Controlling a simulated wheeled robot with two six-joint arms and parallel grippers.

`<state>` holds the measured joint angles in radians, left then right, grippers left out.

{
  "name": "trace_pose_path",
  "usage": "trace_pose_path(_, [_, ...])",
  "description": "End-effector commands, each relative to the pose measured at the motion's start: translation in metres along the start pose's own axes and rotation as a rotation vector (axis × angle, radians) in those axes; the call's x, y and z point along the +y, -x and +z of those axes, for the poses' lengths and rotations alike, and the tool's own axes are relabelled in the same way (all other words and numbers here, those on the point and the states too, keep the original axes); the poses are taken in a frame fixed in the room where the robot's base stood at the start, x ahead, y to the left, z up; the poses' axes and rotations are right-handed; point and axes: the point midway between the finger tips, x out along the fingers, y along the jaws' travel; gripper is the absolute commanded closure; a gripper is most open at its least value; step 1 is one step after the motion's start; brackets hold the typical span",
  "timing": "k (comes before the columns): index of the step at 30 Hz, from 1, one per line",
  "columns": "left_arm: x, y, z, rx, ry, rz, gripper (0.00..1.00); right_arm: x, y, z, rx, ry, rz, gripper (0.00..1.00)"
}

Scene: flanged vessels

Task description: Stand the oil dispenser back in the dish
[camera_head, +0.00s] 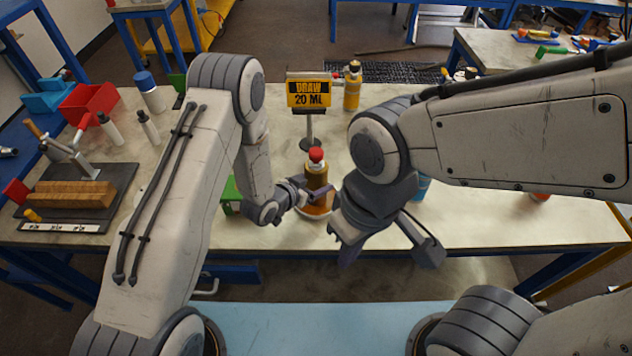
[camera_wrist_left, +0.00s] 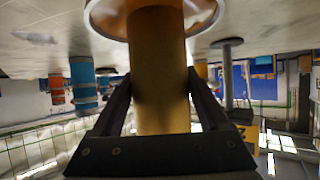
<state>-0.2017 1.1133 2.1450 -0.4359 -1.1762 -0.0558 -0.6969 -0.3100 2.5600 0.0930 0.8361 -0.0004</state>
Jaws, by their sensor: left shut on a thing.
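The oil dispenser (camera_head: 317,173), an amber bottle with a red cap, stands upright near the middle of the table. My left gripper (camera_head: 314,191) is shut on its body from the left. The left wrist view, which is upside down, shows the amber body (camera_wrist_left: 158,75) between both fingers (camera_wrist_left: 160,100). I cannot tell whether the base touches the dish. My right gripper (camera_head: 388,250) is open and empty near the table's front edge.
A yellow "DRAW 20 ML" sign (camera_head: 309,94) stands behind the dispenser, with a yellow bottle (camera_head: 352,88) farther back. A green box (camera_head: 231,194) is left of my left gripper. A blue can (camera_head: 423,187) is partly hidden by my right arm. The table's right side is mostly clear.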

Motion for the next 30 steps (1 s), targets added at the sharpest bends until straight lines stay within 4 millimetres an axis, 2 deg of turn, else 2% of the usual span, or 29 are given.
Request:
trace_pose_path(1, [0.0,-0.002,0.002,0.002,0.0,0.0,1.0,0.0,-0.004,0.0,0.0,0.0,0.0,1.0])
trace_pose_path(2, [0.0,-0.002,0.003,0.0,0.0,0.0,0.19,0.0,-0.003,0.0,0.0,0.0,0.0,1.0])
trace_pose_path(3, [0.0,-0.001,0.002,0.0,0.0,0.0,0.03,0.0,-0.002,0.0,0.0,0.0,0.0,1.0])
trace_pose_path(4, [0.0,-0.001,0.002,-0.001,0.0,0.0,0.0,0.0,-0.002,0.0,0.0,0.0,0.0,1.0])
trace_pose_path(14, [0.0,0.003,-0.003,-0.001,0.001,-0.001,0.0,0.0,0.003,0.0,0.0,0.0,0.0,1.0])
trace_pose_path(17, [-0.001,0.016,0.0,-0.001,0.002,-0.003,0.0,0.0,-0.003,0.0,0.0,0.0,0.0,1.0])
trace_pose_path(27, [-0.001,0.088,0.0,-0.001,0.003,-0.003,0.0,0.001,-0.015,0.001,0.0,0.0,0.0,1.0])
trace_pose_path(30, [-0.001,0.105,-0.001,-0.003,0.002,-0.002,0.0,0.001,-0.012,0.001,0.0,0.0,0.0,1.0])
